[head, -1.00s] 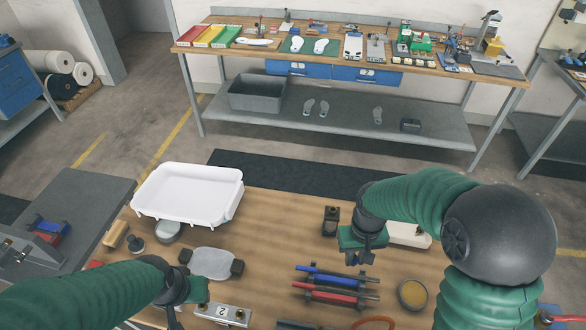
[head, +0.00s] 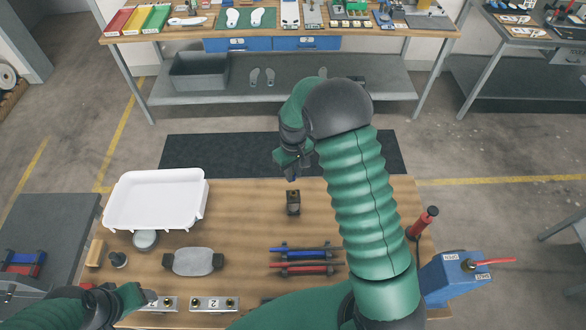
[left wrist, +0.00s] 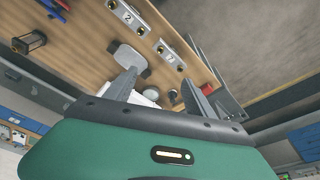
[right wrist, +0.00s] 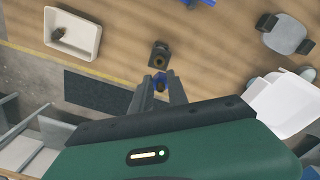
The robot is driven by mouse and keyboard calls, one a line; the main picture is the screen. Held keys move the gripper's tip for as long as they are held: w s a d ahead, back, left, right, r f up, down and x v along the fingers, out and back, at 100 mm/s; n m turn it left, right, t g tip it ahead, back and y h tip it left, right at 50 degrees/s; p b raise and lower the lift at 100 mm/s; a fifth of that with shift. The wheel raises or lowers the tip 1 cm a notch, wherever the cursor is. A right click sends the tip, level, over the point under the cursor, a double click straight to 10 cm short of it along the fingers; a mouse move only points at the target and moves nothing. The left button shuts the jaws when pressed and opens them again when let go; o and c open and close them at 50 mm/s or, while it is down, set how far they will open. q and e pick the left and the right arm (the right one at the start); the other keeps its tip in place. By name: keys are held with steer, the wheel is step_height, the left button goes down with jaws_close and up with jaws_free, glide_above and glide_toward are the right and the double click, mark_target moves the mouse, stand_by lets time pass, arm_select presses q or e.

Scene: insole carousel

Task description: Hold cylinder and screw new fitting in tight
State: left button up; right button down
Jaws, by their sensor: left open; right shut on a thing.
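My right gripper (head: 291,174) is shut on a small blue-and-dark piece (right wrist: 160,83), probably the fitting, held between its fingertips. It is beyond a black block with a round brass-coloured opening (head: 293,202), which also shows in the right wrist view (right wrist: 160,55). A gap shows between piece and block. The likely cylinder, a grey rounded body (head: 193,262) with black end pieces, lies on the bench. My left gripper (head: 150,297) is open and empty at the front left, by two metal blocks with brass fittings, one marked 2 (head: 214,303); its fingers (left wrist: 158,88) are spread.
A white bin (head: 155,200) stands at the left, with a round jar (head: 145,240) before it. Blue and red tools (head: 306,252) lie centre right. A small white tray (right wrist: 73,32) holds a brown piece. A blue box (head: 455,275) stands at the right.

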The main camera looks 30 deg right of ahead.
arm_select(q)
steer(key=shift+d+f, duration=0.1)
steer(key=shift+d, duration=0.05)
steer(key=w+d+f+m+t+h, duration=0.1)
steer(key=w+d+f+m+h, duration=0.1)
steer(key=w+d+f+m, duration=0.45)
steer(key=w+d+f+m+t+h, duration=0.15)
steer(key=w+d+f, duration=0.25)
steer(key=w+d, duration=0.6)
steer(key=m+g+h, duration=0.1)
steer(key=m+h, duration=0.6)
steer(key=h, duration=0.3)
glide_toward(293, 202)
steer(key=shift+y, duration=0.25)
steer(key=f, duration=0.1)
steer(key=w+f, duration=0.1)
steer(key=f, duration=0.1)
steer(key=shift+w+d+f, duration=0.15)
steer(key=shift+w+f, duration=0.2)
steer(key=shift+f, duration=0.05)
steer(key=x, duration=1.1)
steer(key=shift+w+d+f, duration=0.1)
steer(key=shift+d+f, duration=0.1)
steer(key=shift+d, duration=0.1)
